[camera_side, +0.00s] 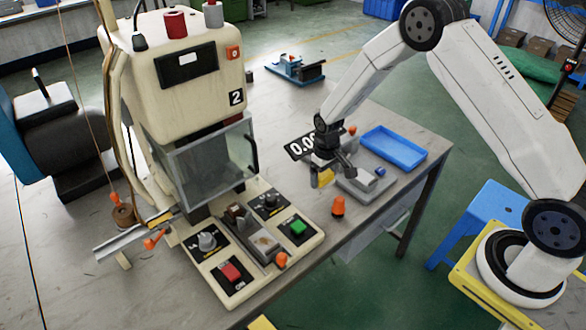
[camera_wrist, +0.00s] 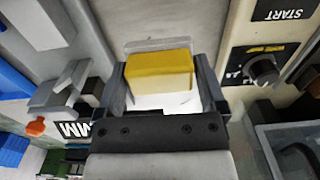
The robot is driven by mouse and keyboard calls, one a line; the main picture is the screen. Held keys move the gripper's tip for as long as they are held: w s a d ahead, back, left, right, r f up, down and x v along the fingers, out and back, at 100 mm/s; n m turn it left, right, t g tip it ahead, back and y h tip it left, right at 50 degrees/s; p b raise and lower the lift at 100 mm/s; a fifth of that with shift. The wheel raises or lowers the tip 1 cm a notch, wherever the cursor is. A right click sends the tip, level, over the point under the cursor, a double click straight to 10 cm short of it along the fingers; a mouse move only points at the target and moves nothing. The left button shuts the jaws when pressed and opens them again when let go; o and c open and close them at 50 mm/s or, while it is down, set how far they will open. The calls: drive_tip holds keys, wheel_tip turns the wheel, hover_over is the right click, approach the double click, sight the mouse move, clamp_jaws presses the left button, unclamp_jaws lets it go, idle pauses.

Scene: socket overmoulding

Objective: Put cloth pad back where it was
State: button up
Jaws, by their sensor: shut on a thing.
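My gripper (camera_side: 334,168) is over the bench, between the moulding machine and the blue tray. In the wrist view its two dark fingers (camera_wrist: 161,84) are closed on the sides of a yellow, block-shaped piece, which I take to be the cloth pad (camera_wrist: 158,72). A white area shows just below its yellow face. In the side view the yellow pad (camera_side: 324,178) shows at the fingertips, partly hidden by the gripper. I cannot tell whether its underside touches anything.
The cream machine (camera_side: 190,90) with its clear guard and control panel (camera_side: 215,262) stands at left. A grey device (camera_side: 372,186) and a blue tray (camera_side: 393,148) lie right of my gripper. An orange piece (camera_side: 338,207) stands near the bench's front edge.

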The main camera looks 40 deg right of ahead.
sight(314, 195)
drive_tip(key=shift+w+f, duration=1.45)
drive_tip(key=shift+f, duration=0.3)
drive_tip(key=shift+w+d+f, duration=0.1)
drive_tip(key=shift+w+f, duration=0.15)
drive_tip(key=shift+f, duration=1.55)
drive_tip(key=shift+f, duration=0.15)
drive_tip(key=o, duration=0.8)
drive_tip(key=shift+r, duration=0.2)
